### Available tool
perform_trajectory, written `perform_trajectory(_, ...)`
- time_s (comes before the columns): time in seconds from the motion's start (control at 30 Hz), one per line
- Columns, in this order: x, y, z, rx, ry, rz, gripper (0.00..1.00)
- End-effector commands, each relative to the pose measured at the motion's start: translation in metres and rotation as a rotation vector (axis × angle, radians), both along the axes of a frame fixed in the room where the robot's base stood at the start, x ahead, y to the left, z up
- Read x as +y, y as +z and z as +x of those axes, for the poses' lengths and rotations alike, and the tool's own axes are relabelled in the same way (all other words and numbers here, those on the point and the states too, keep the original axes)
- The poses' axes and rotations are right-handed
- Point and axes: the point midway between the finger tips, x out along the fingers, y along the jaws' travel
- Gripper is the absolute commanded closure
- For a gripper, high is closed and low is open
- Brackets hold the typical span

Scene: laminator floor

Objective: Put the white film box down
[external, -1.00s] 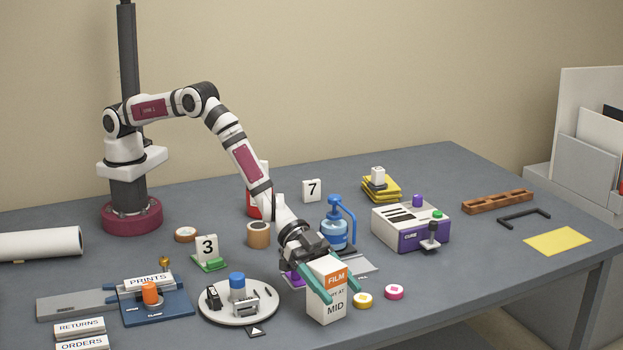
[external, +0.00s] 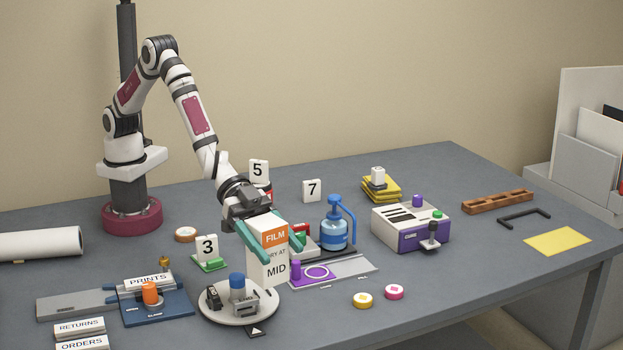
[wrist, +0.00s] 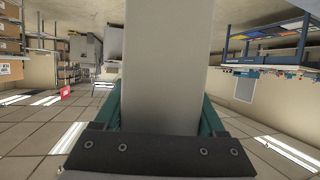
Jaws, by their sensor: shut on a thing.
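In the wrist view the box (wrist: 162,70) fills the middle between the green fingers (wrist: 160,112) and hides what lies beyond.
The turntable carries a blue-topped piece (external: 237,281) and small devices. A purple and grey plate (external: 345,271) and a blue pump bottle (external: 334,228) stand right of the box. Yellow (external: 362,300) and pink (external: 394,292) discs lie at front right. The table front between turntable and discs is clear.

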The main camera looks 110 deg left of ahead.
Motion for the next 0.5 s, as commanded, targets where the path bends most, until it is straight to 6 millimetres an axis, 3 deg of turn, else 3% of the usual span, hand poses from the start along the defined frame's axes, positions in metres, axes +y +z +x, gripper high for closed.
perform_trajectory(0.13, -0.001, 0.010, 0.000, -0.003, 0.000, -0.001, 1.00)
perform_trajectory(0.37, -0.001, 0.058, 0.000, -0.005, -0.001, -0.001, 1.00)
perform_trajectory(0.5, 0.029, 0.061, 0.009, -0.001, 0.093, -0.001, 1.00)
